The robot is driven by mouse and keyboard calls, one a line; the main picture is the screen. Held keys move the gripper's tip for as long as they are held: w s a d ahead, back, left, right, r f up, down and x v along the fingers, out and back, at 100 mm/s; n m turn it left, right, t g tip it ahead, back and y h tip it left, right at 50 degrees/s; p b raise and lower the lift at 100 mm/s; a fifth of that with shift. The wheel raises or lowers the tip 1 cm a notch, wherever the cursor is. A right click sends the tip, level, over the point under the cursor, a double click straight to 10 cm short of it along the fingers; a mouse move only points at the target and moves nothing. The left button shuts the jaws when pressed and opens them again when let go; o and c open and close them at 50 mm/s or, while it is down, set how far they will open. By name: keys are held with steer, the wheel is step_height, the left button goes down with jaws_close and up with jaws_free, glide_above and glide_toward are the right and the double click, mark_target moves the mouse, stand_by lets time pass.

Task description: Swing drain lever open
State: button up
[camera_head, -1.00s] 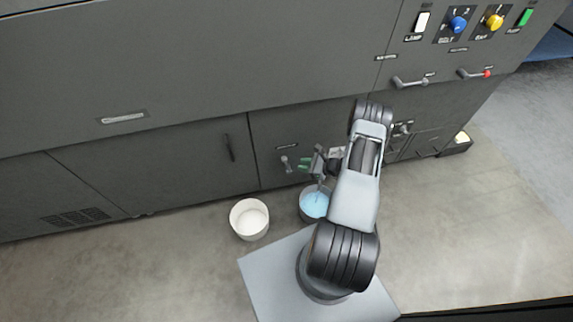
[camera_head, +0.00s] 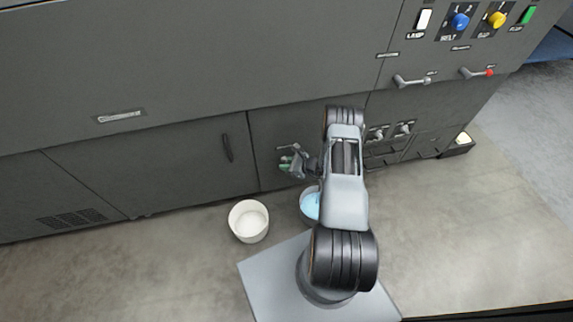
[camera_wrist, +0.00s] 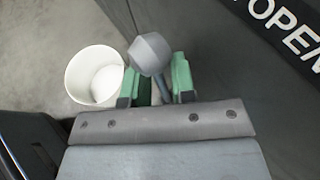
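The drain lever (camera_wrist: 151,53), grey with a faceted knob, stands between the two green fingertips of my gripper (camera_wrist: 157,88) in the wrist view. The fingers are apart, one on each side of its stem, and no firm grip on it shows. In the head view my gripper (camera_head: 287,162) is low at the cabinet front, and it largely hides the lever there. A blue-filled bucket (camera_head: 309,205) stands on the floor below, partly behind my arm.
A white bucket (camera_head: 249,221) stands on the floor to the left; it also shows in the wrist view (camera_wrist: 82,92). A dark plate reading "OPEN" (camera_wrist: 285,28) is on the panel. Other valve levers (camera_head: 404,129) are to the right of my arm. The left floor is clear.

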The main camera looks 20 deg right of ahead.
jaws_close()
steer(key=shift+d+f+y+b, duration=0.3)
steer(key=shift+f+y+b, duration=0.1)
steer(key=shift+b, duration=0.7)
steer(key=shift+s+d+r+m+t+y+b, duration=0.15)
steer(key=shift+d+r+m+t+y+b, duration=0.25)
steer(key=shift+b, duration=0.4)
steer(key=shift+a, duration=0.1)
jaws_free()
